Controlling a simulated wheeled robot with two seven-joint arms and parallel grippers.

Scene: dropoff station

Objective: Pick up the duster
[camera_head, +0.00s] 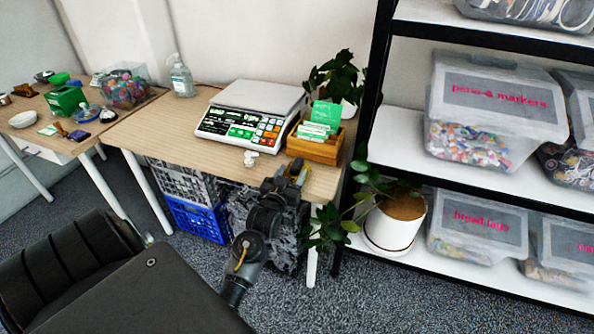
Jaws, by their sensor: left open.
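I cannot make out a duster for certain. A small brown piece (60,129) stands at the front of the left table and could be a handle, but it is too small to tell. My left gripper (296,170) is at the front edge of the middle table, just below the wooden card box. It looks empty, its jaws are open, and it is far from the left table. My right gripper is not in view.
The middle table (165,127) holds a scale (247,117), a pump bottle (181,76), a wooden card box (316,146) and a small white piece (250,158). Crates (199,219) stand beneath. A potted plant (393,223) and shelves (478,187) bound the right. The table's front left is clear.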

